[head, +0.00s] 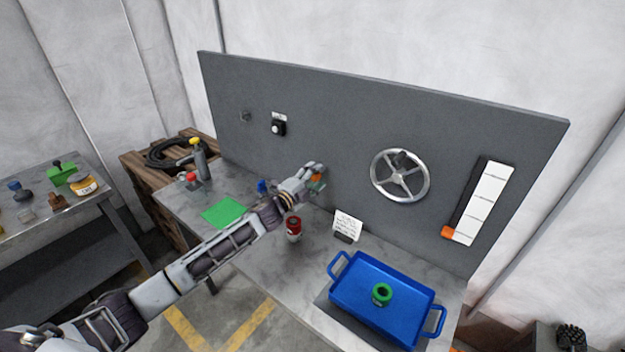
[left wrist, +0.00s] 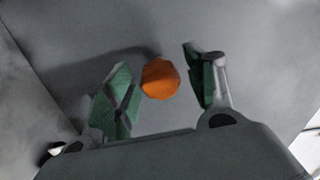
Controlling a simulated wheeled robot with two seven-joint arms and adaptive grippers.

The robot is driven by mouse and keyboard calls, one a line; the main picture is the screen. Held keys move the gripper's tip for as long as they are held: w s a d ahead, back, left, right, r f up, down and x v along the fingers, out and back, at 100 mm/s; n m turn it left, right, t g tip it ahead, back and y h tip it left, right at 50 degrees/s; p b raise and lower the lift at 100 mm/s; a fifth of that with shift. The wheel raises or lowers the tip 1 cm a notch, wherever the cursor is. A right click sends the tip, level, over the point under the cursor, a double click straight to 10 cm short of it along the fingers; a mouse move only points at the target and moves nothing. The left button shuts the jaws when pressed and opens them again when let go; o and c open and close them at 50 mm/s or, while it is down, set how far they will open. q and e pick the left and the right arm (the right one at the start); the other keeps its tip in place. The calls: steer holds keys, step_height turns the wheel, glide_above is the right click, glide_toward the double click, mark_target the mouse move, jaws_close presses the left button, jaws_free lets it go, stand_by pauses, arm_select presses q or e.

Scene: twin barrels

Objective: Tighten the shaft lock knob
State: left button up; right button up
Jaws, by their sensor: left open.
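An orange knob (left wrist: 160,79) sits against the grey upright panel, and I take it to be the shaft lock knob. In the left wrist view it lies between the two green-padded fingers of my left gripper (left wrist: 157,66), with gaps on both sides. The jaws are open and not closed on the knob. My right gripper is not in view.
On the bench, a red-topped canister (head: 293,230) stands just below my left arm. A small sign (head: 347,226) and a blue tray (head: 349,307) with a green ring (head: 381,293) are to the right. A white scale (head: 483,203) with an orange slider is on the panel.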

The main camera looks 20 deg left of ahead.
arm_select(q)
steer(key=p+v, duration=0.1)
steer(key=v, duration=0.6)
stand_by(0.7)
stand_by(0.4)
